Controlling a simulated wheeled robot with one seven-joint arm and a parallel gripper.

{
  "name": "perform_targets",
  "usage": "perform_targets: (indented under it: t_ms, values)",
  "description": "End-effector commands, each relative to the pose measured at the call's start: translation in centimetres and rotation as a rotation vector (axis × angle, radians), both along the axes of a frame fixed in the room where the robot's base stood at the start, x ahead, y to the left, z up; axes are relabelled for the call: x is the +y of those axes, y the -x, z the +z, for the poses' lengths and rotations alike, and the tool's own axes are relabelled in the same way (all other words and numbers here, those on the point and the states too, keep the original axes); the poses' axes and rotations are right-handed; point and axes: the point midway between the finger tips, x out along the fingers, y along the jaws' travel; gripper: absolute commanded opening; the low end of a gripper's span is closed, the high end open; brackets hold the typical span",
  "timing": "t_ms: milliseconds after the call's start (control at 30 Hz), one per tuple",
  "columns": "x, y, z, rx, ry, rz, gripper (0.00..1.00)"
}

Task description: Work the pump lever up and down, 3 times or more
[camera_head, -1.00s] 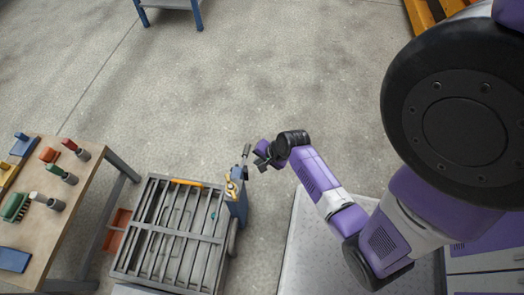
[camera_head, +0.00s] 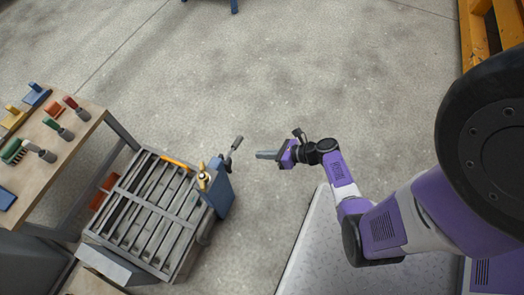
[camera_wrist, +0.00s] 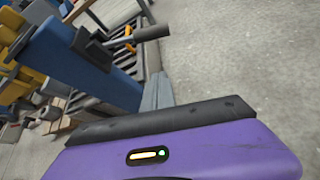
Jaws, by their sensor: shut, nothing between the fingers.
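The pump lever (camera_head: 233,150) is a dark grip on a thin rod, angled up and to the right from the blue pump box (camera_head: 222,196) at the side of the slatted mould. In the wrist view the lever (camera_wrist: 152,33) sticks out to the right from the blue box (camera_wrist: 85,65). My gripper (camera_head: 258,155) is to the right of the lever in the head view, pointing left at it. A gap shows between them. The grey fingers (camera_wrist: 158,92) are together and hold nothing.
The slatted panel mould (camera_head: 150,215) stands left of the pump. A workbench (camera_head: 85,135) with brushes and tools is at the left. An orange rack (camera_head: 482,35) is at the upper right.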

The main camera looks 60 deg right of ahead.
Motion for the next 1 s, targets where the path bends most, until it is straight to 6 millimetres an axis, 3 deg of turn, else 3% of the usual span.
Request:
perform_targets:
  t_ms: [433,500,633,1000]
  values:
    - [1.4,-7.4,-4.7,0.001,0.005,0.004,0.0]
    - [1.0,-7.4,-2.8,-0.002,0.008,0.002,0.0]
    - [0.6,-7.7,-1.4,-0.001,0.007,0.003,0.0]
    - [0.4,-7.9,-0.3,0.002,0.005,0.002,0.0]
